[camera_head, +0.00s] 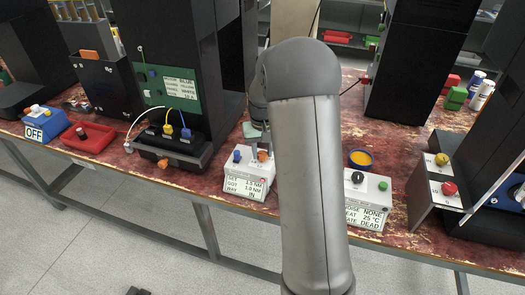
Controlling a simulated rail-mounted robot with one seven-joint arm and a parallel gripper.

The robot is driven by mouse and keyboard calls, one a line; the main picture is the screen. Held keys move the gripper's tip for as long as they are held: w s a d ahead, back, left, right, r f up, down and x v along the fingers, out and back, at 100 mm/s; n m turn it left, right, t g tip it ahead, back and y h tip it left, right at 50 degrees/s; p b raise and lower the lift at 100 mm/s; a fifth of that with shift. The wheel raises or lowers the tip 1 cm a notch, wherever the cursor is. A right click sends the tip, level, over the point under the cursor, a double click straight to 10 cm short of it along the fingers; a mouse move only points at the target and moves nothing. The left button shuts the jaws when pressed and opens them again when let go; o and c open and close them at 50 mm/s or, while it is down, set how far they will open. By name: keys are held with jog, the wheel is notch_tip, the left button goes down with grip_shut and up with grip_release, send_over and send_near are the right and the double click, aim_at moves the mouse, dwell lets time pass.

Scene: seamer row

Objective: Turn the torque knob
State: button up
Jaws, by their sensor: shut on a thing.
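The torque unit (250,186) is a small white box at the front edge of the bench. Its display (244,188) appears to read SET 1.5 NM, GOT 1.0 NM, WAY IN. A blue knob (237,156) stands on its top left, and an orange knob (262,156) on its top right. My gripper (261,147) points down over the right side of the box and is shut on the orange knob. My grey arm hides the right side of the gripper and part of the box.
To the left stand a black machine with a green panel (178,88), a red tray (88,138) and a blue OFF box (45,122).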

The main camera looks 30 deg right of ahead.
aim_at(262, 154)
jog(key=m, duration=0.4)
jog(key=shift+r+m, duration=0.1)
jog(key=shift+m, duration=0.2)
jog(key=m, duration=0.4)
jog(key=shift+w+m+p, duration=0.1)
jog(key=shift+m+p, duration=0.3)
jog(key=o, duration=1)
jog(key=shift+c, duration=0.2)
jog(key=shift+r, duration=0.1)
notch_tip(262, 154, up, 17)
